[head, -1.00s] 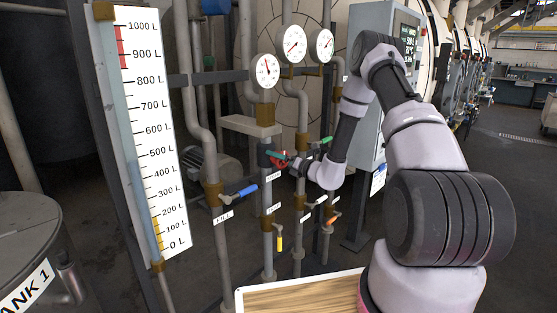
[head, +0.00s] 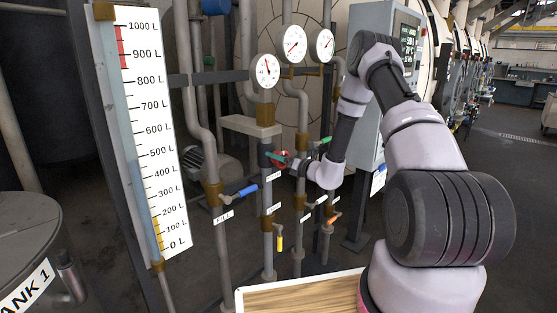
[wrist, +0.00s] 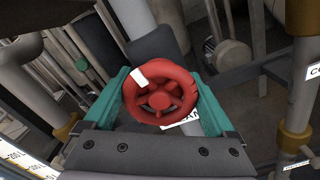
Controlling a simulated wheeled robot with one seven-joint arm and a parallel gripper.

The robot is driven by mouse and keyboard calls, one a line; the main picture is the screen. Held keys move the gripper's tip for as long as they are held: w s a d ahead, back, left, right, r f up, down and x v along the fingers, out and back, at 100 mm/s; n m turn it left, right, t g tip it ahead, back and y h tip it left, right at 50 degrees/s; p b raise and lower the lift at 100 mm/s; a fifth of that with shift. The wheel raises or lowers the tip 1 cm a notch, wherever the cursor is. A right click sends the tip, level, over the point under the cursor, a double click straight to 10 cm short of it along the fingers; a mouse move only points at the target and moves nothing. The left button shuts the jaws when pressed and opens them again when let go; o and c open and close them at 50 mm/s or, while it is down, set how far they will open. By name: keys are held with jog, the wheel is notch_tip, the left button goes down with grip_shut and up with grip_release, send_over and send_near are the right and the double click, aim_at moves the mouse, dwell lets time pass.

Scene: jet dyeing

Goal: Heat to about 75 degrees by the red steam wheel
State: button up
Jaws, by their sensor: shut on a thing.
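The red steam wheel (wrist: 166,90) sits between the two teal fingers of my gripper (wrist: 164,100) in the wrist view, with a white mark on its upper left rim. My gripper is shut on the wheel's rim from both sides. In the head view the red wheel (head: 279,160) shows small on the second pipe, partly hidden by my gripper (head: 283,162). A label lies behind the wheel in the wrist view, mostly covered. Three round gauges (head: 293,43) stand above the pipes. The control cabinet screen (head: 409,44) is too small to read surely.
A blue lever (head: 240,193), a green lever (head: 322,142), a yellow lever (head: 279,242) and an orange lever (head: 334,218) sit on nearby pipes. A litre scale (head: 150,130) stands at left. A wooden-topped surface (head: 300,294) is in front.

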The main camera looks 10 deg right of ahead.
jog(key=n, duration=0.4)
jog(key=shift+n, duration=2.1)
jog(key=o, duration=1)
jog(key=shift+o, duration=0.2)
jog(key=shift+s, duration=0.1)
jog(key=v, duration=1)
jog(key=shift+s+d, duration=0.2)
jog(key=shift+s, duration=0.1)
